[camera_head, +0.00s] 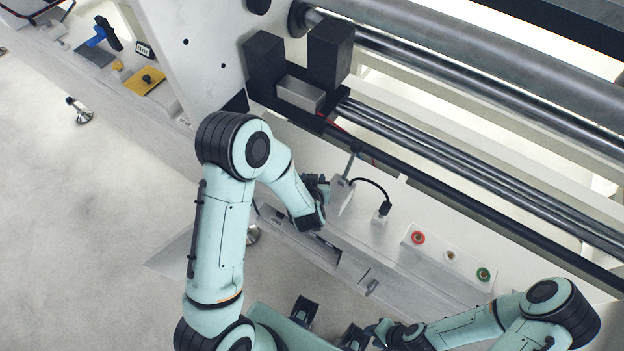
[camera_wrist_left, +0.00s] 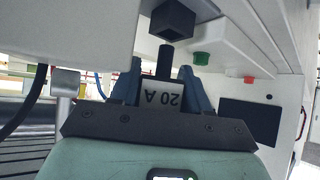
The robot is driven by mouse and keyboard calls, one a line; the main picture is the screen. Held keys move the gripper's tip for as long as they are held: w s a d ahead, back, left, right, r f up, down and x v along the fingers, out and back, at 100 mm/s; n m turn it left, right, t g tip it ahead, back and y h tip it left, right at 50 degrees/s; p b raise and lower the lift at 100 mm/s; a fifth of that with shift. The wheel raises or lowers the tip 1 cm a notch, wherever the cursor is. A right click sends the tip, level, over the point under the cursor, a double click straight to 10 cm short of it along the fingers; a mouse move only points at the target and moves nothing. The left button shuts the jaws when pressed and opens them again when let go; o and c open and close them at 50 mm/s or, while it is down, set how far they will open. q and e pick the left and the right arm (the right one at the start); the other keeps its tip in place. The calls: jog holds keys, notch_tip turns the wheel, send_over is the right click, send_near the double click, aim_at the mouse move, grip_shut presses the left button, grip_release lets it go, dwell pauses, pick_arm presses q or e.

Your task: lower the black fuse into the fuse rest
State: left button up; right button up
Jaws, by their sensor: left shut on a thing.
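In the left wrist view my left gripper (camera_wrist_left: 157,92) is shut on the black fuse, whose pale "20 A" label (camera_wrist_left: 160,97) shows upside down between the blue-grey fingers. A dark stem (camera_wrist_left: 164,62) sticks out beyond the fingertips. A black square block (camera_wrist_left: 172,20) lies just past the stem, with a gap between them; I cannot tell if it is the fuse rest. In the head view my left gripper (camera_head: 318,190) is beside a small white housing (camera_head: 341,196), and the fuse is not clear there. My right gripper (camera_head: 378,331) is low in the picture, its jaw gap unclear.
A black plug (camera_head: 384,209) with a cable stands right of the housing. A panel with red (camera_head: 418,238) and green (camera_head: 483,274) buttons lies further right. Long metal rollers (camera_head: 480,85) and a black rail (camera_head: 440,194) run behind. A yellow plate (camera_head: 145,81) is at upper left.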

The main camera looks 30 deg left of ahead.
pick_arm(q)
jog(key=shift+f+b, duration=0.3)
pick_arm(e)
jog(key=shift+s+f, duration=0.2)
jog(key=shift+f, duration=0.2)
pick_arm(q)
jog(key=shift+r, duration=0.3)
pick_arm(e)
jog(key=shift+w+r, duration=0.1)
jog(key=shift+r, duration=0.05)
dwell(0.3)
